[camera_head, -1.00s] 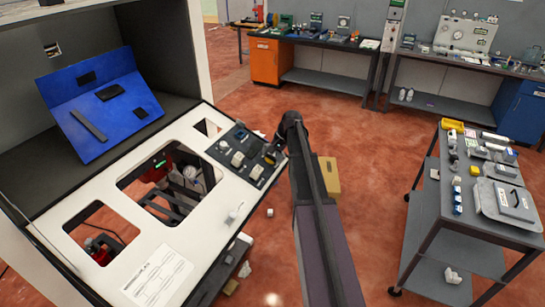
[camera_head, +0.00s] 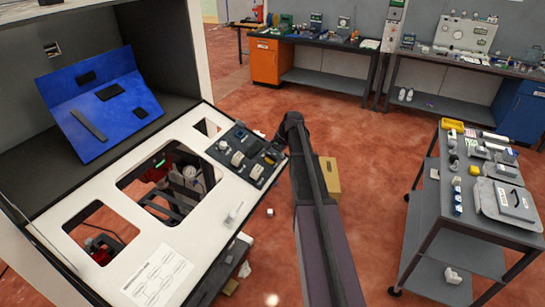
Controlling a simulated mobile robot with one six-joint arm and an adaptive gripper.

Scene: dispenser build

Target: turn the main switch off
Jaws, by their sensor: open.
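A dark control plate (camera_head: 230,143) with several pale switches and knobs sits at the right end of the white dispenser panel (camera_head: 145,228). A white switch-like part (camera_head: 234,213) stands on the white panel nearer to me. No label is readable, so I cannot tell which one is the main switch, or its position. My gripper (camera_head: 270,156) is dark and small at the right edge of the control plate, close to the knobs there. My arm hides part of it. It is open, and I see nothing held; whether it touches a knob I cannot tell.
The white panel has large cut-outs (camera_head: 100,228) with parts below. A blue angled board (camera_head: 108,100) stands behind it. A grey cart (camera_head: 428,215) with several parts stands at right, workbenches at the back.

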